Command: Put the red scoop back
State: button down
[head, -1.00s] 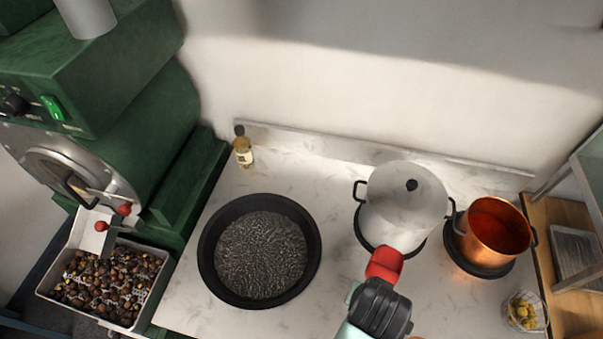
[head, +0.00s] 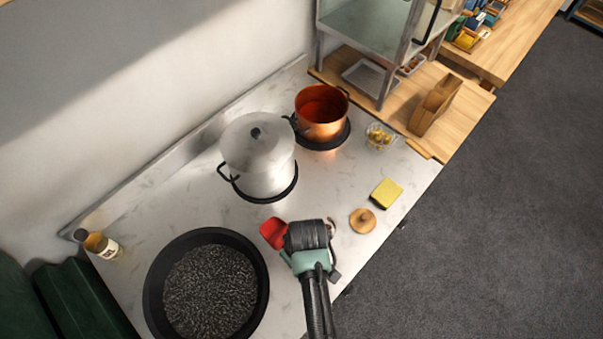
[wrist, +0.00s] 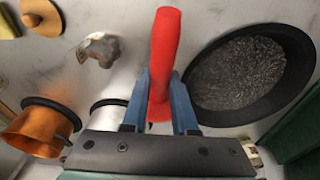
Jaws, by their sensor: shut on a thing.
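The red scoop (head: 273,232) is in my gripper, above the white marble counter (head: 130,210). In the head view only a red part shows beyond my wrist; the rest is hidden by the gripper. In the wrist view my gripper (wrist: 158,105) has its two blue fingers shut around the scoop's red handle (wrist: 164,50). The handle sticks out past the fingertips.
A copper pot (head: 322,120) stands behind the steel pot. A glass bowl (head: 380,137), yellow sponge (head: 387,193) and wooden lid (head: 362,220) lie along the right edge. A bottle (head: 100,244) stands left. A wooden counter (head: 465,110) with a metal-framed stand adjoins. Dark floor is clear at right.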

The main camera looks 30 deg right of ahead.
jog(key=shift+s+d+r+p, duration=0.2)
jog(key=shift+s+d+p, duration=0.25)
jog(key=shift+d, duration=0.1)
jog(key=shift+d+f, duration=0.15)
jog(key=shift+f, duration=0.05)
notch_tip(320, 180, down, 9)
jog(key=b, duration=0.8)
jog(key=shift+b, duration=0.35)
jog(key=shift+f+b, duration=0.35)
jog(key=shift+f, duration=0.1)
jog(key=c, duration=0.6)
grip_release()
jog(key=r, duration=0.4)
jog(key=s+r, duration=0.1)
jog(key=r, duration=0.3)
jog(key=r+b, duration=0.1)
jog(key=r, duration=0.4)
jog(key=shift+s+d, duration=0.15)
jog(key=shift+s, duration=0.25)
